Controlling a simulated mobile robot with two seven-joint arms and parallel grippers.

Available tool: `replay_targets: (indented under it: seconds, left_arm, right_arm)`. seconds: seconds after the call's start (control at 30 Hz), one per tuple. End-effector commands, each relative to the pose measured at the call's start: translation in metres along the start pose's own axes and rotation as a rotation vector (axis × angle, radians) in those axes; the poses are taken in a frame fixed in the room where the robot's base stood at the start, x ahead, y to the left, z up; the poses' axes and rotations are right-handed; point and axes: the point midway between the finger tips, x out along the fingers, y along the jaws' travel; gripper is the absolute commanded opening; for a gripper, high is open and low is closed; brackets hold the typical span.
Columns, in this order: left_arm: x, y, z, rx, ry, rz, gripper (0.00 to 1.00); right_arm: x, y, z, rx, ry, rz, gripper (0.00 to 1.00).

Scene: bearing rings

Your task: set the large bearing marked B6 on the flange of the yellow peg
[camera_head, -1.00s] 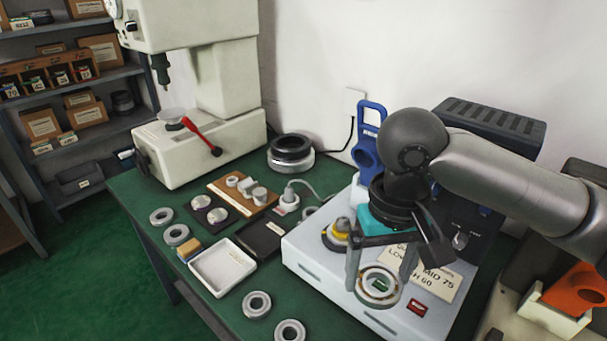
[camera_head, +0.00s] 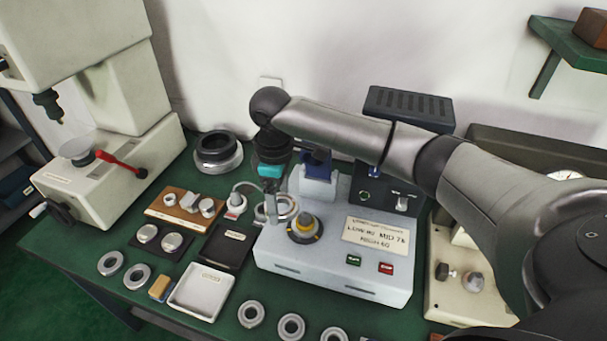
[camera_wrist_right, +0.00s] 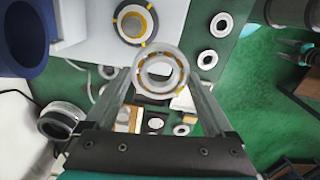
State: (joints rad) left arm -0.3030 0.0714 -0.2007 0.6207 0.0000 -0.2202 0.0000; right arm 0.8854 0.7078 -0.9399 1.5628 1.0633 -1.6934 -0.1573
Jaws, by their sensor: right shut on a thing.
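My right gripper (camera_head: 278,210) is shut on a metal bearing ring (camera_head: 289,206), which also shows between the fingers in the right wrist view (camera_wrist_right: 160,72). No B6 mark can be read on it. The yellow peg (camera_head: 305,226), with a grey top and a yellow-marked flange, stands on the white machine box. The held bearing is behind and left of the peg in the head view, apart from it in the wrist view, where the peg's flange (camera_wrist_right: 135,24) shows bare. My left gripper does not show in the head view.
Several loose rings (camera_head: 251,314) lie along the table's front. A white tray (camera_head: 201,291), a dark tray (camera_head: 226,247) and a wooden block board (camera_head: 187,208) lie left of the box. A large dark-topped ring (camera_head: 218,153) stands at the back.

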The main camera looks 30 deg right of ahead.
Motion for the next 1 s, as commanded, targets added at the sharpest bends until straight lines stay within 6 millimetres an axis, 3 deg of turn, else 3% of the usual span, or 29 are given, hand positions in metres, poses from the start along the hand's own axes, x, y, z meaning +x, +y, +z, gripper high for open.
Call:
replay_targets:
  seconds: [0.03, 0.2, 0.47, 0.73, 1.0]
  left_arm:
    - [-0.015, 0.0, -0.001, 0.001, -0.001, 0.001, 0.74]
    - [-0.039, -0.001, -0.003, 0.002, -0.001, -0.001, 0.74]
    - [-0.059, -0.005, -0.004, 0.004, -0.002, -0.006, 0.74]
    - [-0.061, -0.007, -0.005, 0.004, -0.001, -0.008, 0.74]
    - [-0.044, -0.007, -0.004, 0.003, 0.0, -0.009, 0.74]
  right_arm:
    - [-0.005, 0.007, 0.003, -0.047, -0.002, -0.004, 0.06]
    - [0.003, 0.028, 0.017, -0.231, -0.002, -0.002, 0.06]
    - [0.015, 0.046, 0.035, -0.419, 0.001, 0.0, 0.06]
    - [0.021, 0.051, 0.041, -0.481, 0.002, 0.002, 0.06]
    - [0.035, 0.05, 0.041, -0.481, 0.002, 0.002, 0.06]
